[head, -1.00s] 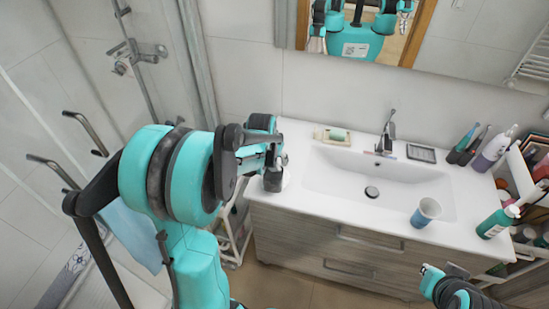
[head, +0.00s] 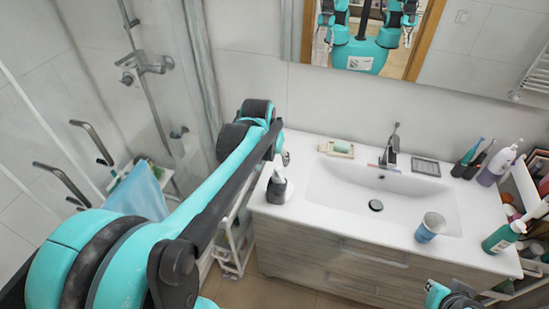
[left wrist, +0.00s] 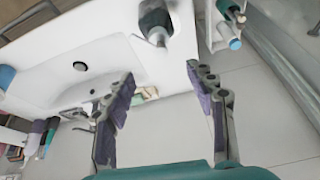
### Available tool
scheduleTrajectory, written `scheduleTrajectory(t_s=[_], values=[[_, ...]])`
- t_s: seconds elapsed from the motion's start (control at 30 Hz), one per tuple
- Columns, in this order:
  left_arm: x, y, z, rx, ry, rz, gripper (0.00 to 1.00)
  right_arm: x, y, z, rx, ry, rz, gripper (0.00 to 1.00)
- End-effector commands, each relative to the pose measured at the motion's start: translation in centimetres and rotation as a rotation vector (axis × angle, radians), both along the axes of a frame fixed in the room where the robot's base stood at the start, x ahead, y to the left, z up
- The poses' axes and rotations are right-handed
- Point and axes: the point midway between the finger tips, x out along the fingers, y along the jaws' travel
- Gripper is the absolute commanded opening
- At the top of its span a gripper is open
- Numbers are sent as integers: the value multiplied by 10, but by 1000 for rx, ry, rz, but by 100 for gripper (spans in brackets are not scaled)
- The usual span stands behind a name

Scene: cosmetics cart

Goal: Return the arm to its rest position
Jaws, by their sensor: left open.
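My left arm (head: 215,180) reaches from the lower left of the head view toward the left end of the sink counter. Its gripper is mostly hidden there behind the arm's end. In the left wrist view the left gripper (left wrist: 160,76) is open, with nothing between its fingers. A dark grey and white dispenser (head: 278,188) stands on the counter's left end, below the arm's end. It also shows at the top of the left wrist view (left wrist: 156,20), beyond the fingers and apart from them. Part of my right arm's end (head: 452,297) shows at the bottom right; its fingers are unclear.
The white basin (head: 335,196) has a tap (head: 390,147) behind it and a blue-grey cup (head: 430,227) on its front right rim. A soap dish (head: 337,149) lies at the back. Bottles crowd the right end. Shower rails and glass are at left.

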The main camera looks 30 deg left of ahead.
Motion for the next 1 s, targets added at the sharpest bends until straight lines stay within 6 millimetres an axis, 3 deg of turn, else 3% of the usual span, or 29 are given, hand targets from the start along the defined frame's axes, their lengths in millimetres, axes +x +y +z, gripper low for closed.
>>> scheduleTrajectory(t_s=[0.3,0.43,0.57,0.73,0.9,1.0], values=[[-1,-1,-1,1,-1,-1,56,0,0,-1,0,1,0,0],[-12,-18,-9,4,-17,-14,56,0,0,-14,0,0,0,0],[-42,-55,-30,10,-59,-44,56,0,0,-42,0,0,0,0],[-92,-103,-72,10,-133,-90,56,0,0,-81,0,1,0,0],[-128,-132,-111,3,-191,-127,56,0,0,-107,0,1,0,0],[-140,-141,-124,-1,-212,-139,56,0,0,-114,0,0,0,0]])
